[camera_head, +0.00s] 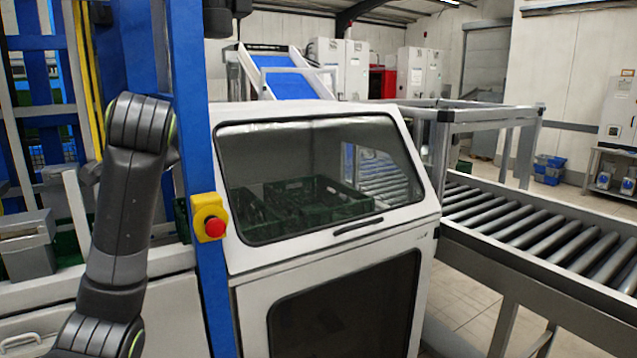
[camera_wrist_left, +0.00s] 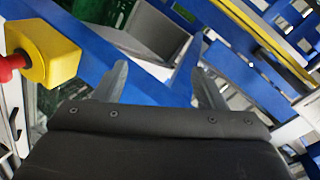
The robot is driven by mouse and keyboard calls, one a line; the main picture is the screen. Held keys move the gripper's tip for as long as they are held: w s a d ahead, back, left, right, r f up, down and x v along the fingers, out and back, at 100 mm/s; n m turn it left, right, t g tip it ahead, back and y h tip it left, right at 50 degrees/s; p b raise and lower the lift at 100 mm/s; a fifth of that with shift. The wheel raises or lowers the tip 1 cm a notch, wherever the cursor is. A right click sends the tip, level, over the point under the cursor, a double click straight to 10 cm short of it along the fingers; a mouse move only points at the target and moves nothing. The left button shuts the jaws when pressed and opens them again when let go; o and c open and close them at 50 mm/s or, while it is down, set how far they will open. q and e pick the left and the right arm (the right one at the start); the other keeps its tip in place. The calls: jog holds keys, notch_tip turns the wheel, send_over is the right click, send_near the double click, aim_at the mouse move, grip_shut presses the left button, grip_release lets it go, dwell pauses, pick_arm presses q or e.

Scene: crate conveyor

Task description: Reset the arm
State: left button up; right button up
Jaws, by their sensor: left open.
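My left arm (camera_head: 127,210) comes in at the left of the head view, bent upright in front of the blue frame; its gripper does not show there. In the left wrist view my left gripper (camera_wrist_left: 158,85) is open, its two grey fingers apart with nothing between them. The fingers point toward a blue beam and a grey bin (camera_wrist_left: 150,35) beyond it. My right gripper is in neither view.
A blue post (camera_head: 190,180) carries a yellow box with a red emergency button (camera_head: 214,228), close to my left arm. A white machine cabinet (camera_head: 330,250) with dark windows shows green crates (camera_head: 310,200) inside. A roller conveyor (camera_head: 540,235) runs along the right.

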pick_arm(q)
jog(key=s+a+f+n+g+h, duration=0.1)
jog(key=s+f+g, duration=0.15)
jog(key=f, duration=1.45)
jog(key=s+a+f+g+h, duration=0.1)
jog(key=s+f, duration=0.3)
jog(key=f, duration=1.2)
jog(key=s+f+n+g+h, duration=0.1)
jog(key=s+f+n+g, duration=0.1)
jog(key=s+f, duration=0.8)
jog(key=s+f+n+g+h, duration=0.1)
jog(key=s+f, duration=0.3)
jog(key=s, duration=0.5)
jog(key=s+d+f+n+g, duration=0.15)
jog(key=s+f, duration=0.25)
jog(key=s, duration=0.5)
jog(key=s+f+n+g+h, duration=0.1)
jog(key=s+f+n, duration=0.1)
jog(key=s+f, duration=0.5)
notch_tip(320, 180, down, 21)
jog(key=s+a+g, duration=0.1)
jog(key=s+a, duration=0.1)
jog(key=s+d+f+g, duration=0.1)
jog(key=s+f, duration=1.4)
jog(key=f, duration=0.2)
jog(key=shift+d+f+g+h, duration=0.2)
jog(key=shift+d+g+h, duration=0.1)
jog(key=shift+h, duration=0.1)
